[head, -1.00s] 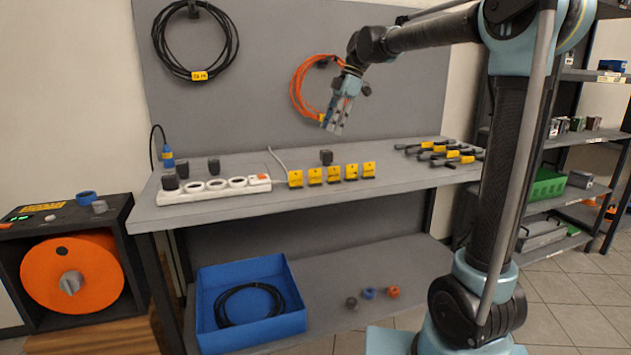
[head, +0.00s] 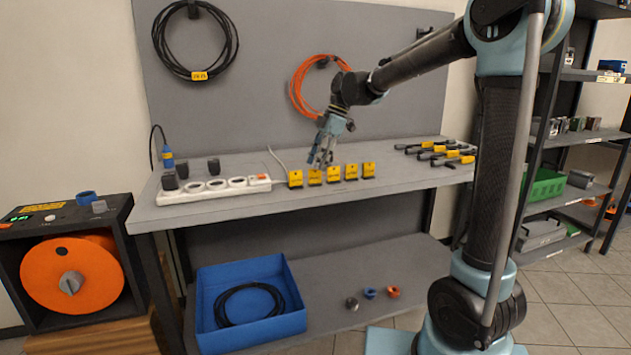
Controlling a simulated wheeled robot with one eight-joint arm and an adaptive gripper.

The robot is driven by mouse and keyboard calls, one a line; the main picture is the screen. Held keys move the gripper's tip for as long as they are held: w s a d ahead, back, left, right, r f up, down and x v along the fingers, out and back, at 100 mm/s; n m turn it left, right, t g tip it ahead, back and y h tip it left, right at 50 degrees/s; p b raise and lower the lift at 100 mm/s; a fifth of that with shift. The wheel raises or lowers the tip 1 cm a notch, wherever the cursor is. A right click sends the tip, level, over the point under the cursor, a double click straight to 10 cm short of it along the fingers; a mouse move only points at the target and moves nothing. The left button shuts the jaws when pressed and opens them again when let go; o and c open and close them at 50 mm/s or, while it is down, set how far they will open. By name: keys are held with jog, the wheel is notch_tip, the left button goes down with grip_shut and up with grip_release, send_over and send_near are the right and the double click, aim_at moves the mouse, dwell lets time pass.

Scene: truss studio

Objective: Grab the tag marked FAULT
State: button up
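A row of several yellow tags (head: 351,172) stands along the front of the grey workbench (head: 225,202). Their markings are too small to read, so I cannot tell which one says FAULT. My gripper (head: 319,164) points down just above and behind the second tag from the left (head: 315,177). Its fingers look apart, with nothing seen between them. I cannot tell whether they touch the tag. The dark block behind the tags is now hidden by my gripper.
A white power strip (head: 222,187) with dark plugs lies left of the tags. Several black-and-yellow tools (head: 440,151) lie at the right. A grey pegboard panel (head: 270,60) with hung cables rises behind. A blue bin (head: 250,328) sits on the lower shelf.

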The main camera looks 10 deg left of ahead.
aim_at(315, 183)
jog(key=shift+d+x, duration=0.2)
jog(key=shift+x, duration=1)
jog(key=shift+d+x, duration=0.2)
jog(key=shift+x, duration=1.05)
jog(key=shift+w+f, duration=0.1)
jog(key=shift+f, duration=0.05)
jog(key=c, duration=0.7)
